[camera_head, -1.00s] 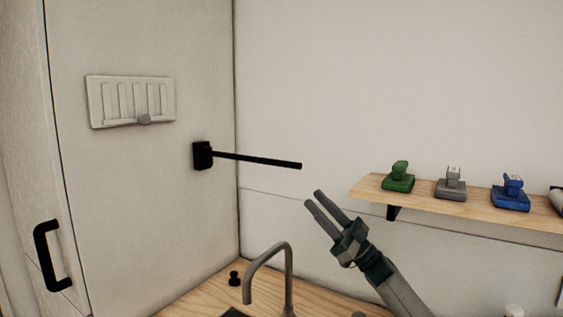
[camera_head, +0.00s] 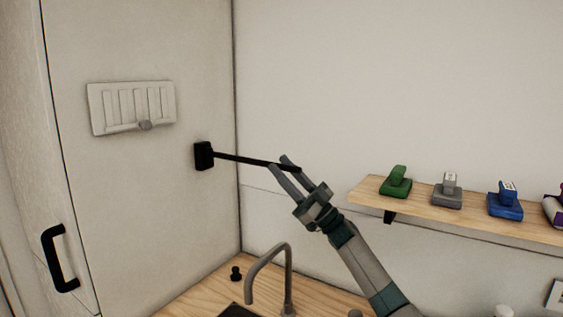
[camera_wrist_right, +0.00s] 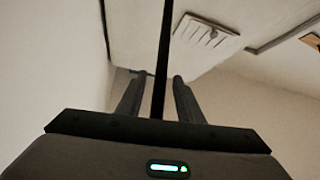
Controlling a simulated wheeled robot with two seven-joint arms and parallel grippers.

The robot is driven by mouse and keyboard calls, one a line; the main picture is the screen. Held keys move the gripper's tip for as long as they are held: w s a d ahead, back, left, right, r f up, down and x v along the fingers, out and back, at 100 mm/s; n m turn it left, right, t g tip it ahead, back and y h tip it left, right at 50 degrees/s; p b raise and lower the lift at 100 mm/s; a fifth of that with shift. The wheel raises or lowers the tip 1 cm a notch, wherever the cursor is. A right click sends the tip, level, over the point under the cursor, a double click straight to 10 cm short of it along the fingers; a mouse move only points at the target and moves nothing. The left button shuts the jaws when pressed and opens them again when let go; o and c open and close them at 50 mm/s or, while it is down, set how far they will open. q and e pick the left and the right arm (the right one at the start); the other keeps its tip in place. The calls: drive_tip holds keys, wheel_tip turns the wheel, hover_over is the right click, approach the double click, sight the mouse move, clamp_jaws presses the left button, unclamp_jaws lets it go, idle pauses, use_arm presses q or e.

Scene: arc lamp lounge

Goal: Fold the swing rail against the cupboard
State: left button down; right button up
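The swing rail (camera_head: 245,159) is a thin black bar. It sticks out to the right from a black bracket (camera_head: 203,156) on the pale cupboard (camera_head: 140,215). My right gripper (camera_head: 281,164) is at the rail's free end, its fingers pointing up and left. In the right wrist view, the rail (camera_wrist_right: 166,35) runs between the two fingers of the right gripper (camera_wrist_right: 159,77), with a gap on each side. The gripper is open around the rail. My left gripper is not in view.
A slatted vent panel (camera_head: 132,106) is on the cupboard above left of the bracket. A curved tap (camera_head: 270,262) rises from the wooden counter below. A wooden shelf (camera_head: 455,214) with several coloured stamp-like objects is on the right. The wall above the rail is clear.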

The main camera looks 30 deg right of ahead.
drive_tip(key=shift+w+a+r, duration=0.2)
drive_tip(key=shift+w+r, duration=0.05)
drive_tip(key=shift+r, duration=0.1)
clamp_jaws()
drive_tip(key=s+a+m+t+h+p, duration=0.3)
drive_tip(key=a+m+t+h, duration=0.1)
drive_tip(key=a+h, duration=0.5)
drive_tip(key=shift+s+a+m+t, duration=0.25)
drive_tip(key=shift+a+m+t, duration=0.05)
drive_tip(key=shift+a+t, duration=0.35)
